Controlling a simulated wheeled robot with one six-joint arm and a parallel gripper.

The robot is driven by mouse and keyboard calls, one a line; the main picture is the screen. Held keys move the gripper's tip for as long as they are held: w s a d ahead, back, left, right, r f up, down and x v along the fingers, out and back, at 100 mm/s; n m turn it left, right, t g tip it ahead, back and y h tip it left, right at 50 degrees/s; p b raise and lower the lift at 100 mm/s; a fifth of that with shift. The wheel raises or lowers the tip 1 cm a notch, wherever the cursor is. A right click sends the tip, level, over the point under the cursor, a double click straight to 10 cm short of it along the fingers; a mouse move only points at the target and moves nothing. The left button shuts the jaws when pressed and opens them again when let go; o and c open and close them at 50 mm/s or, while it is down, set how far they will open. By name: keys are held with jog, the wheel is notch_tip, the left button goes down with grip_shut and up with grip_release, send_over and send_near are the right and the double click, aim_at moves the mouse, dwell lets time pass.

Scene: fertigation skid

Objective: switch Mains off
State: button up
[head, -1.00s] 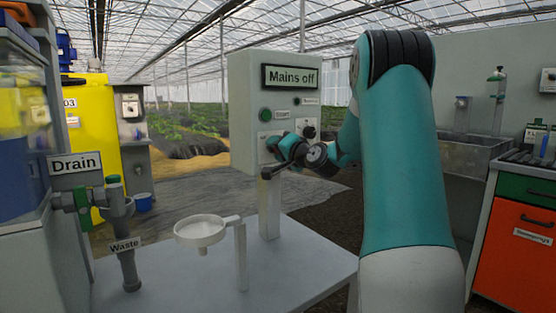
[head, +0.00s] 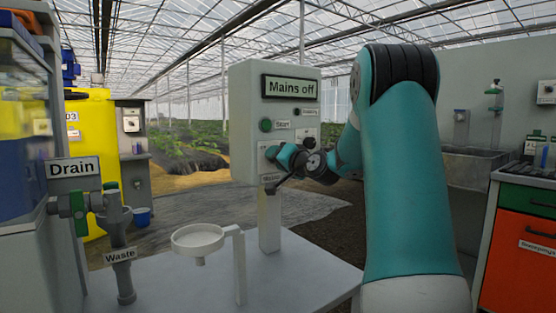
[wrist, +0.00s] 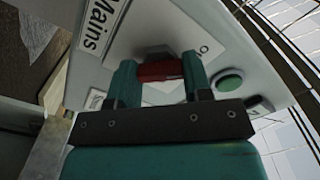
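A grey control box (head: 243,125) stands on a post and carries a dark sign (head: 290,87) reading "Mains off". In the wrist view, a red switch handle (wrist: 160,71) sits on the box face, near a white label (wrist: 97,27) reading "Mains" and an "O" mark. My gripper (wrist: 160,76) has one finger on each side of the red handle, which fills the gap between them; it looks shut on it. In the head view my gripper (head: 273,155) is at the lower front of the box, and the handle is hidden there.
A green round button (head: 265,125) sits above my gripper on the box. A white funnel bowl (head: 197,238) on a stand is on the grey bench (head: 300,275). The Drain valve and Waste pipe (head: 121,255) are at left.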

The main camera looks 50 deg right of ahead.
jog(key=o, duration=0.4)
jog(key=shift+s, duration=0.1)
jog(key=b+v, duration=0.1)
jog(key=v, duration=1.6)
jog(key=shift+s+f, duration=0.1)
